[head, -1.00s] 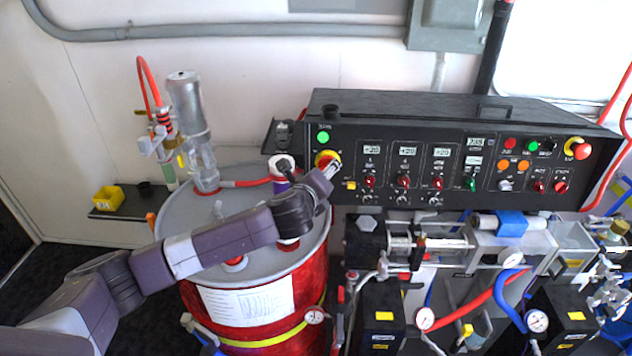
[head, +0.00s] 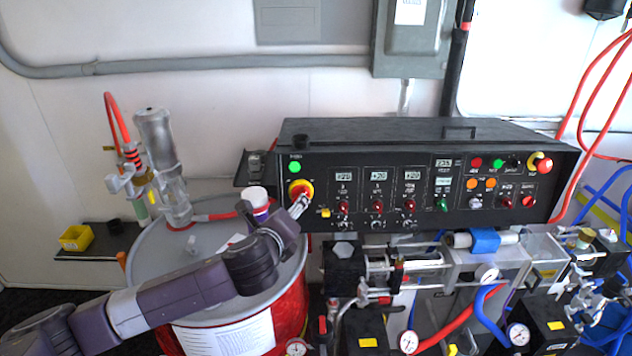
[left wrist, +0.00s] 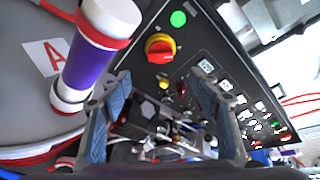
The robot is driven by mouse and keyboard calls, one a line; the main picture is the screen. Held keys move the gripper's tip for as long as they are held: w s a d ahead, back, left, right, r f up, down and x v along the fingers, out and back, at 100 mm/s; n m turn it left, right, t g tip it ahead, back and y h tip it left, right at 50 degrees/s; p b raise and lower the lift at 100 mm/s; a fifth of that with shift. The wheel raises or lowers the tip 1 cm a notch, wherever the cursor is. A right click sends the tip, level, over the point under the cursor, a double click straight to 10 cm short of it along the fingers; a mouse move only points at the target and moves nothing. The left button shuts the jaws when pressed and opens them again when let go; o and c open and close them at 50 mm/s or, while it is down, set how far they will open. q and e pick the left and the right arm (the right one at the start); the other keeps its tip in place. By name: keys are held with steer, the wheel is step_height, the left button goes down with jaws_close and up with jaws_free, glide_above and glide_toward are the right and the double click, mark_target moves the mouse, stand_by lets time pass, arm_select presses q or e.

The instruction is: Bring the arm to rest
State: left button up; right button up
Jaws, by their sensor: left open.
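My left gripper (head: 301,204) is in front of the left end of the black control panel (head: 330,226), just below the red-and-yellow rotary switch (head: 300,189). In the left wrist view its two blue-padded fingers (left wrist: 160,92) are spread apart with nothing between them. The red-and-yellow switch (left wrist: 160,48) shows beyond the fingertips, apart from them. My left forearm crosses over the grey lid of the red drum (head: 215,204). My right gripper is not in view.
A purple cylinder with white ends (left wrist: 92,52) stands close to the left finger; its white top shows in the head view (head: 257,195). A clear upright cylinder (head: 162,165) with a red hose is on the drum lid. Hoses and gauges crowd below the panel.

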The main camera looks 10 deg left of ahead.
arm_select(q)
steer(key=s+d+f+n+g+h, duration=0.2)
steer(key=s+d+f+n+g, duration=0.3)
steer(key=s+f+n, duration=0.7)
steer(key=s+a+f+n+g, duration=0.15)
steer(key=s+f+n, duration=0.25)
steer(key=s, duration=0.5)
steer(key=s+a+f+n+g, duration=0.15)
steer(key=s+f+n, duration=0.25)
steer(key=s, duration=0.5)
steer(key=s+a+f+n+g, duration=0.15)
steer(key=s+f+n, duration=0.25)
steer(key=s, duration=0.5)
step_height(320, 180, down, 34)
steer(key=s+f+g+b, duration=0.1)
steer(key=s+g+b, duration=0.1)
steer(key=b, duration=0.6)
steer(key=s+a+f+b, duration=0.1)
steer(key=s+f+b, duration=0.2)
steer(key=s+f, duration=0.5)
steer(key=s+a+f+g+b, duration=0.1)
steer(key=s+f+b, duration=0.2)
steer(key=s+f, duration=0.5)
step_height(320, 180, down, 5)
steer(key=shift+a+f+m+y+b, duration=0.1)
steer(key=shift+a+m+y+b, duration=0.05)
steer(key=shift+m+y+b, duration=0.2)
